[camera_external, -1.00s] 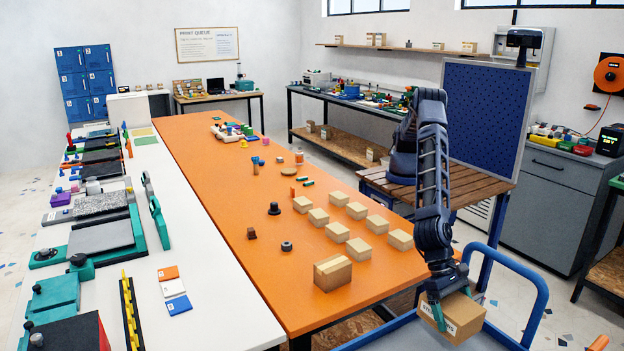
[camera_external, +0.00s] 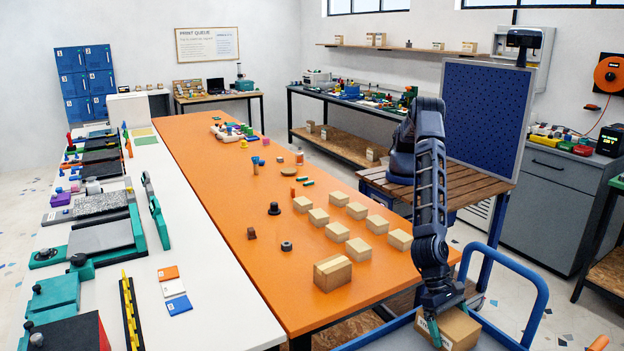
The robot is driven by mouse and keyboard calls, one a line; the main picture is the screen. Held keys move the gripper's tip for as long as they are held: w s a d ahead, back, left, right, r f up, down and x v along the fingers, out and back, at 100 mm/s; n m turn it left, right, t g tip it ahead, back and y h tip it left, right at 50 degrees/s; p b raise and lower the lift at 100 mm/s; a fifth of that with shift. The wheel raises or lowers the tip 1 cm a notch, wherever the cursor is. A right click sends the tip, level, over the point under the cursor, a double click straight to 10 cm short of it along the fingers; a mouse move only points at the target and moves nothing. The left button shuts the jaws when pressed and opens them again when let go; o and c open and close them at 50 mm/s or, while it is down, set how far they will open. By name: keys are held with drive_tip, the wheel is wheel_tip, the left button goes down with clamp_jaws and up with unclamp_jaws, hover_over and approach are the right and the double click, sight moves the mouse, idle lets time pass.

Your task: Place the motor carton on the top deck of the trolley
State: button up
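The motor carton (camera_external: 462,330) is a brown cardboard box with a printed label on its near face, at the lower right. My gripper (camera_external: 436,322) points down at it, with a teal finger against its left near side. The far finger is hidden, but the carton has moved along with the gripper, so it appears shut on it. The trolley (camera_external: 400,338) has a grey-blue top deck and a blue tube handle. The carton is over this deck; whether it touches the deck cannot be told.
The orange table (camera_external: 215,170) stands left of the trolley, with a larger carton (camera_external: 332,272) near its front edge and several small boxes (camera_external: 360,248) behind. A wooden slatted stand (camera_external: 470,185) is behind my arm. The deck left of the carton is clear.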

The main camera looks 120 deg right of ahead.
drive_tip(key=v, duration=1.2)
drive_tip(key=shift+r, duration=0.15)
